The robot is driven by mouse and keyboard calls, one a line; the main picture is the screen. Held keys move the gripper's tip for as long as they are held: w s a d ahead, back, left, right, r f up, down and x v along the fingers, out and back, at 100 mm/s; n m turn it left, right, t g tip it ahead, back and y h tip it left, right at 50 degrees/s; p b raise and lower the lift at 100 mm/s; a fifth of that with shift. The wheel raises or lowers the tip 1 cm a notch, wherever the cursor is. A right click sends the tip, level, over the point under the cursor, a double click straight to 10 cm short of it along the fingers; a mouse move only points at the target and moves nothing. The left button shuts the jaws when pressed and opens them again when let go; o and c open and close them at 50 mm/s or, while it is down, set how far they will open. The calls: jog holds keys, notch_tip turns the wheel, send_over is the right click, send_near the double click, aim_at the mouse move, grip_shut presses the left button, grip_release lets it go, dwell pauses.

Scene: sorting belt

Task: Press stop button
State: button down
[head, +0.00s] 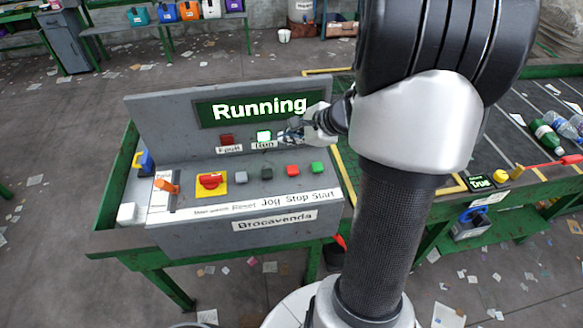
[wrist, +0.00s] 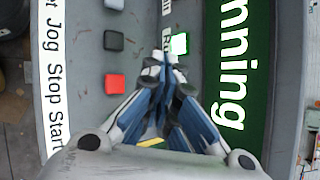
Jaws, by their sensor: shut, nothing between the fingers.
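The red stop button (head: 292,170) is a square cap on the sloped grey console (head: 160,110), above the printed word "Stop". It also shows in the wrist view (wrist: 115,84), left of my fingers and uncovered. My gripper (head: 284,136) is shut and empty. In the head view its fingertips are above the button row, close to the lit "Run" lamp (head: 264,136). In the wrist view the fingertips (wrist: 164,58) point up near that lamp, to the right of the stop button and apart from it. The display (head: 258,108) reads "Running".
Beside the stop button are a green start button (head: 317,168) and a dark jog button (head: 267,173). A grey reset button (head: 241,176) and a red switch on a yellow plate (head: 210,183) lie further left. A belt with bottles (head: 546,138) is at the right.

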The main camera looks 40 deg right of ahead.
jog(key=b, duration=0.6)
send_over(291, 171)
notch_tip(291, 171, down, 8)
jog(key=shift+f, duration=0.1)
jog(key=shift+f+b, duration=0.25)
jog(key=shift+b, duration=0.3)
jog(key=shift+f, duration=0.15)
dwell(0.5)
jog(key=shift+f+b, duration=0.3)
jog(key=shift+b, duration=0.3)
jog(key=shift+f+b, duration=0.5)
jog(key=shift+b, duration=0.05)
dwell(0.4)
dwell(0.4)
jog(key=shift+r+p, duration=0.75)
jog(key=shift+r, duration=0.2)
jog(key=shift+r, duration=0.1)
